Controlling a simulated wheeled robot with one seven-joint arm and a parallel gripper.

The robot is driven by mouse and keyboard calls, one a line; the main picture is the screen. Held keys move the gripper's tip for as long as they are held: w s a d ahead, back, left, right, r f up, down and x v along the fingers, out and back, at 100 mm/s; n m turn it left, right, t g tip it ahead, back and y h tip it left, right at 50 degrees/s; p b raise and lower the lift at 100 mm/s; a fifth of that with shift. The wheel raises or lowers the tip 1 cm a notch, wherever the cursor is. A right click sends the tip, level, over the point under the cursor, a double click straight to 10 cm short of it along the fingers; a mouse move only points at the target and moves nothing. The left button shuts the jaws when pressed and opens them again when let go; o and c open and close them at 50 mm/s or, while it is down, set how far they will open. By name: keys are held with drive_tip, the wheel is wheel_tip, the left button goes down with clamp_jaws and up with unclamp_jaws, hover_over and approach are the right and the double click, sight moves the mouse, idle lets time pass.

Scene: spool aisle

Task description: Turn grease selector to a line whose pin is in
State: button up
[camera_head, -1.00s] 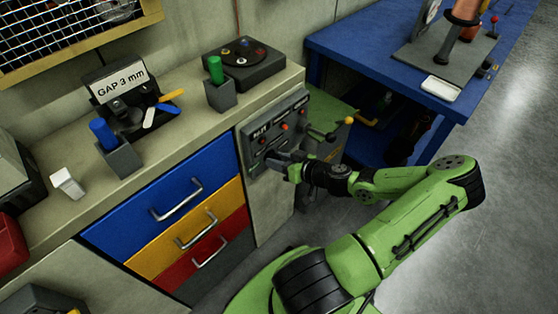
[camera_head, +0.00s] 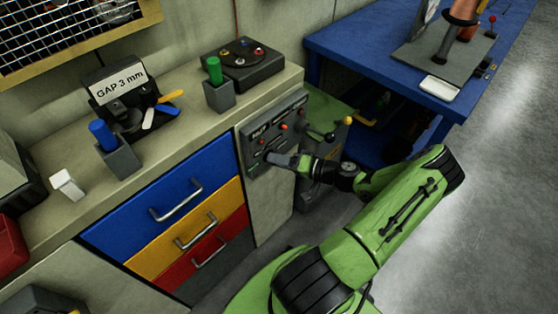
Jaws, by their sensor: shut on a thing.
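A grey selector panel (camera_head: 249,137) is set upright in the cabinet front, right of the drawers. Small white labels run along its top; the left one seems to read BELT and the others are too small to read. Small orange-red pins (camera_head: 284,127) sit below the labels. I cannot tell which of them are pushed in. My gripper (camera_head: 275,158) is at the lower part of the panel, shut on the selector handle. The fingers hide most of the handle, so its pointing direction does not show clearly.
A green cylinder in a grey holder (camera_head: 220,97) stands on the counter above. A blue bench (camera_head: 375,48) is behind.

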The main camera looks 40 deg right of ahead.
drive_tip(key=shift+f+m, duration=0.1)
drive_tip(key=shift+m, duration=0.5)
drive_tip(key=o, duration=1)
drive_tip(key=shift+o, duration=0.2)
drive_tip(key=p+v, duration=0.2)
drive_tip(key=v, duration=1.3)
drive_tip(key=shift+s+d+f, duration=0.3)
drive_tip(key=shift+s, duration=0.05)
